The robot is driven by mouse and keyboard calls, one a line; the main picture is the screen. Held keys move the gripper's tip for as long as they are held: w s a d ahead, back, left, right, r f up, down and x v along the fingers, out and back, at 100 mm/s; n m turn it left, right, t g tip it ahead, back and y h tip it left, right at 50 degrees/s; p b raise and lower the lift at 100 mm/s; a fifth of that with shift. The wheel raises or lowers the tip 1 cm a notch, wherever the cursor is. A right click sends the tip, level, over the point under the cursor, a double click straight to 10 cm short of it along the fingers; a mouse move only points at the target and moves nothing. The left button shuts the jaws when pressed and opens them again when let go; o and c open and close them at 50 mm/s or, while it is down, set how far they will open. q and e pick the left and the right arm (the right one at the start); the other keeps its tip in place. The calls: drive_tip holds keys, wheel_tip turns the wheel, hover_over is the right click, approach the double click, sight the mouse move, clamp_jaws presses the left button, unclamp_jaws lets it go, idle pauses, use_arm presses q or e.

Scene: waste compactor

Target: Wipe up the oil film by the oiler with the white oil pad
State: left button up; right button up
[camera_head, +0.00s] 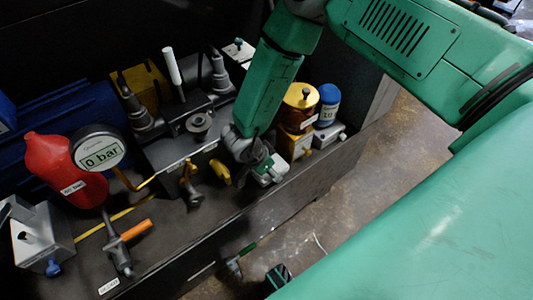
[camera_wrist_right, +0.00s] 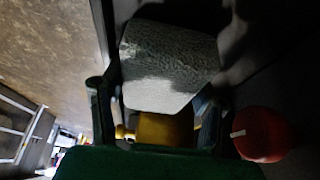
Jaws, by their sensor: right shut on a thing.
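The white oil pad (camera_wrist_right: 168,65) fills the upper middle of the right wrist view, partly in shadow. My right gripper (camera_wrist_right: 158,108) is shut on it, with a dark finger at either side. In the head view my right gripper (camera_head: 262,168) reaches down to the dark bench near its front edge, just left of the oiler. The oiler (camera_head: 300,108) has an amber bowl and a yellow base. I cannot make out the oil film; the arm and gripper cover part of that area. My left gripper is not recognisable in either view.
A blue-capped bottle (camera_head: 328,104) stands right of the oiler. Valves and fittings (camera_head: 197,122) crowd the bench to the left of my gripper. A red bottle (camera_head: 62,168), a 0 bar gauge (camera_head: 98,150) and an orange-handled tool (camera_head: 135,231) are farther left.

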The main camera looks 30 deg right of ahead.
drive_tip(key=shift+d, duration=0.1)
drive_tip(key=shift+d+f, duration=0.15)
drive_tip(key=shift+d, duration=0.55)
drive_tip(key=shift+a, duration=0.15)
drive_tip(key=shift+s+a+p, duration=0.1)
drive_tip(key=shift+a+p, duration=0.3)
drive_tip(key=shift+a, duration=1.3)
drive_tip(key=shift+d+r+p, duration=0.2)
drive_tip(key=shift+d+p, duration=0.3)
drive_tip(key=shift+d, duration=0.55)
drive_tip(key=shift+d, duration=0.1)
drive_tip(key=shift+d+f, duration=0.15)
drive_tip(key=shift+d, duration=0.6)
